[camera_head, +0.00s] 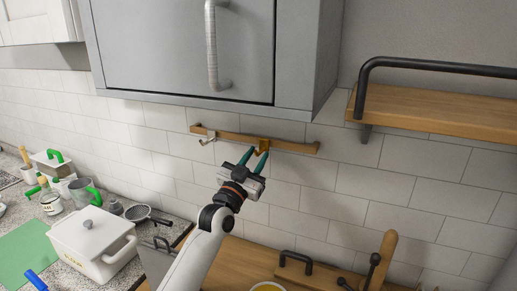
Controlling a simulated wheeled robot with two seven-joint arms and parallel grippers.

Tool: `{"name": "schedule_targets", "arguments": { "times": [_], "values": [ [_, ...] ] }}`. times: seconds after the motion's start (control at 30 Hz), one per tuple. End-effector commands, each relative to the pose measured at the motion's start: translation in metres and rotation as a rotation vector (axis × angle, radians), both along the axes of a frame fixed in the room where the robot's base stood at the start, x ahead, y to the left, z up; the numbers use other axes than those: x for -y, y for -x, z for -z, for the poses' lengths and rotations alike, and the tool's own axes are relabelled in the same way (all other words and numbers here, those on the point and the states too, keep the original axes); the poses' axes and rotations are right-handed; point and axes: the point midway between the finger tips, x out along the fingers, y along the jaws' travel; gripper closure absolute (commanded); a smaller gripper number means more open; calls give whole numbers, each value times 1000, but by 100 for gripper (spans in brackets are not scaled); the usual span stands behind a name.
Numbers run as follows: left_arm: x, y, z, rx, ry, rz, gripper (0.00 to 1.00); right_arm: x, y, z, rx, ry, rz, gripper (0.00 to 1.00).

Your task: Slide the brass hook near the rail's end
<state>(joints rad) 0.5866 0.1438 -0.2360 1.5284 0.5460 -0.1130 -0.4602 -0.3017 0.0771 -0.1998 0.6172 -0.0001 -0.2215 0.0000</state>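The wooden rail (232,136) is fixed to the white tiled wall under the grey cabinet. The brass hook (264,144) hangs on the rail, right of its middle. A silver hook (208,137) hangs near the rail's left end. My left gripper (255,159) reaches up to the rail with its two green fingers apart. Its right fingertip is at the brass hook and overlaps its lower part. The left fingertip is left of the hook. I cannot tell whether either finger touches it. My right gripper is not in view.
The grey cabinet (180,45) hangs close above the rail. A wooden shelf (440,112) with a black bar is at the right. A white lidded pot (92,242) and several small items stand on the counter at the left. The rail right of the brass hook is clear.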

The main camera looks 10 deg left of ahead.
Motion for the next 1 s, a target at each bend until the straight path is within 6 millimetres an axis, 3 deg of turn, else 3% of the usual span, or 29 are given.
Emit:
{"name": "schedule_targets", "arguments": {
  "times": [0.13,0.5,0.7,1.0],
  "values": [
    [3,-12,-5,-1,0,0,70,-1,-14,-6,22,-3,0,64],
    [4,-15,-6,-1,-1,-1,70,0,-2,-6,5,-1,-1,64],
    [4,-15,-6,-1,-1,-1,100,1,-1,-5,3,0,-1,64],
    [5,-17,-4,-1,-1,-1,100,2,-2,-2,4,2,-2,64]
  ]
}}
